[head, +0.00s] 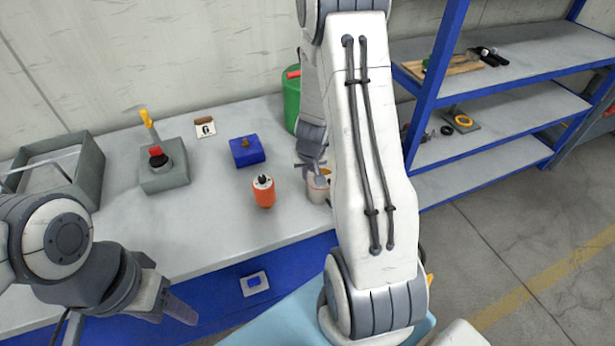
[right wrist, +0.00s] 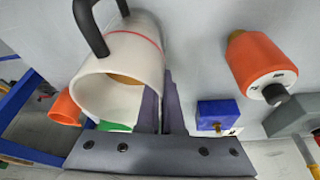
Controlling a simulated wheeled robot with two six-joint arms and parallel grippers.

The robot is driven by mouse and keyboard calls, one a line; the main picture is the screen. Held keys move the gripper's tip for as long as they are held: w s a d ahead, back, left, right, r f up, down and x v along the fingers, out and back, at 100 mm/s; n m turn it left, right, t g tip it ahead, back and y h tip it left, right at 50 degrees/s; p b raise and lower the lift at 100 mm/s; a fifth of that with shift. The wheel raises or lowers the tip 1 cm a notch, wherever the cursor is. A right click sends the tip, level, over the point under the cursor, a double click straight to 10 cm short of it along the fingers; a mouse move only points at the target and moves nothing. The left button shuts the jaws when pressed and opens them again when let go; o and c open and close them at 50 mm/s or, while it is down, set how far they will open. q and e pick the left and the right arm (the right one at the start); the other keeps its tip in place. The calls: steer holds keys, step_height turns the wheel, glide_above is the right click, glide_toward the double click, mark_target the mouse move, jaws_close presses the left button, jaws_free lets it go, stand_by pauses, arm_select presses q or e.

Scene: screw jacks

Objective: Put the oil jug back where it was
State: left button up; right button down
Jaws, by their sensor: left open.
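The oil jug (head: 316,191) is a white round vessel near the table's right end, partly hidden behind my right arm in the head view. In the right wrist view the jug (right wrist: 118,85) shows its open mouth, a red line, a dark handle and a yellowish inside. My right gripper (head: 312,165) is at the jug's rim. In the right wrist view its fingers (right wrist: 161,108) are close together, with the jug's wall between them. Whether the jug's base touches the table cannot be told. My left gripper (head: 172,306) is open and empty before the table's front edge.
A grey block with a dark knob (head: 164,177) and a grey tray (head: 88,172) are further left. A green bin (head: 291,108) and blue-framed shelves (head: 500,121) stand beyond.

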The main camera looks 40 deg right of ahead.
steer(key=shift+r, duration=0.1)
steer(key=c, duration=1.1)
jaws_free()
